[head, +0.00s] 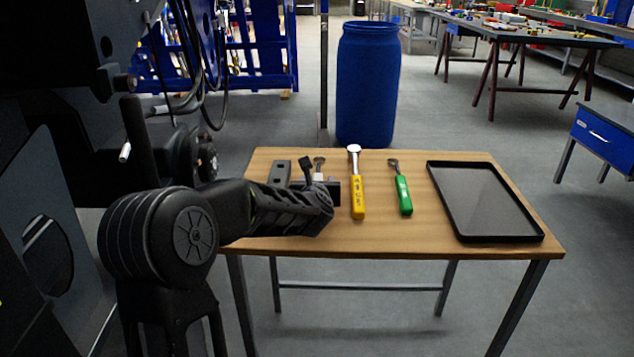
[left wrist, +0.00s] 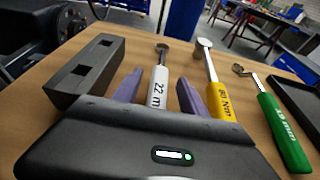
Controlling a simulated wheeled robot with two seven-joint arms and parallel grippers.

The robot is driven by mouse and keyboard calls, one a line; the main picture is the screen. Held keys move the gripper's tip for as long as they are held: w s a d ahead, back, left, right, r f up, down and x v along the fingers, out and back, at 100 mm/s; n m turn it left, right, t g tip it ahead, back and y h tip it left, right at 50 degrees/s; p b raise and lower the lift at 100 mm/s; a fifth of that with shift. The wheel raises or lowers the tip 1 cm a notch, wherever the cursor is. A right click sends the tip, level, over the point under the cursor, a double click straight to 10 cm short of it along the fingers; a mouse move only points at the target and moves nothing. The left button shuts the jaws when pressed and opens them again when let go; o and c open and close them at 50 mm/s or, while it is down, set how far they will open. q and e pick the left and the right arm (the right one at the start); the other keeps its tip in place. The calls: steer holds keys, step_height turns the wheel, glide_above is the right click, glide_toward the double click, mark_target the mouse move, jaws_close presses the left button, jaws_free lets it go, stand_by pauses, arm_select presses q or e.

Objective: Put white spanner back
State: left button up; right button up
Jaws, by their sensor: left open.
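The white spanner, marked 22, lies on the wooden table and shows in the left wrist view (left wrist: 157,88). In the head view only its dark head (head: 319,162) and a bit of its white handle show above my gripper. My left gripper (left wrist: 161,80) is open, with one purple finger on each side of the white handle. In the head view the left gripper (head: 320,184) is low over the table's left part and hides most of the spanner. My right gripper is not in view.
A dark block with square holes (left wrist: 90,68) sits left of the gripper. A yellow-handled tool (head: 358,195) lies close on the right, then a green-handled one (head: 402,194). A black tray (head: 433,186) is at the table's (head: 400,240) right. A blue barrel (head: 367,85) stands behind.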

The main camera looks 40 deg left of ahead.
arm_select(q)
steer(key=shift+s+d+r, duration=0.1)
steer(key=v, duration=0.7)
steer(key=shift+s+d, duration=0.15)
steer(key=shift+s, duration=0.1)
steer(key=shift+r, duration=0.15)
stand_by(0.4)
